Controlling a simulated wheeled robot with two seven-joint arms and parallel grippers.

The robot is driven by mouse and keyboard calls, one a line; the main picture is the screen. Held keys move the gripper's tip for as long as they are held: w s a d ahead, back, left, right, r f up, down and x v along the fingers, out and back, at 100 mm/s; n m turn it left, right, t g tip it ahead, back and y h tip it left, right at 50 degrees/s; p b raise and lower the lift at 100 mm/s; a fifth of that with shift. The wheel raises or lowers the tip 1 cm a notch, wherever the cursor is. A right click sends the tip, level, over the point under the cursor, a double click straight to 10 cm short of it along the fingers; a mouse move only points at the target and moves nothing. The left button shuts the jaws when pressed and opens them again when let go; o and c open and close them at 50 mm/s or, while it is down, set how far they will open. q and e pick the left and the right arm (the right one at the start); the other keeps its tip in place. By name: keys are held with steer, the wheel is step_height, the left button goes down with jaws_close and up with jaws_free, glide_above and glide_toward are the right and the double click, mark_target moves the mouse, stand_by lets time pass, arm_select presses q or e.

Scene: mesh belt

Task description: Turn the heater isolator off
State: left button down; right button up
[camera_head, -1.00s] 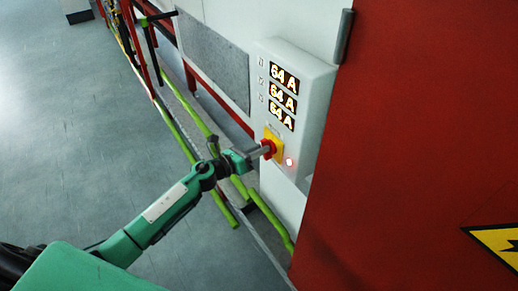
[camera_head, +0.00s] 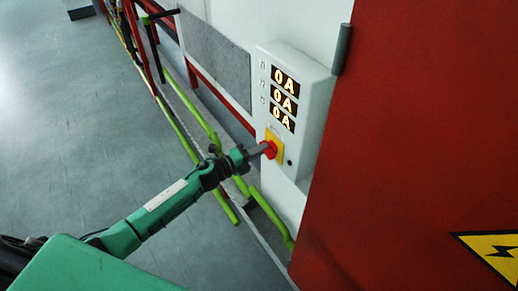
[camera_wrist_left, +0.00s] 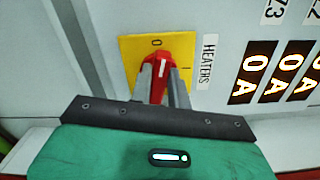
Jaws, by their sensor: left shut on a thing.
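The heater isolator is a red knob (camera_head: 270,149) on a yellow plate (camera_head: 277,139), low on the front of a grey-white box (camera_head: 312,125). My left gripper (camera_head: 261,150) is shut on this knob. In the left wrist view the two fingers (camera_wrist_left: 162,84) stand on either side of the red handle (camera_wrist_left: 159,68). The handle's white mark points at the O on the yellow plate (camera_wrist_left: 134,47); the I is off to the right. The label (camera_wrist_left: 207,62) beside it reads HEATERS. Three displays (camera_head: 284,96) read 0 A. The small lamp (camera_head: 290,163) is dark.
A red panel (camera_head: 410,140) with a yellow warning sign (camera_head: 492,247) stands right of the box. Green and red rails (camera_head: 180,120) run along the wall at left, close to my left arm.

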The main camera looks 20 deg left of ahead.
arm_select(q)
steer(key=shift+a+n, duration=0.1)
steer(key=shift+n, duration=1.2)
steer(key=shift+f, duration=0.1)
steer(key=c, duration=1.3)
jaws_free()
steer(key=shift+b+v, duration=1.9)
steer(key=shift+v, duration=5)
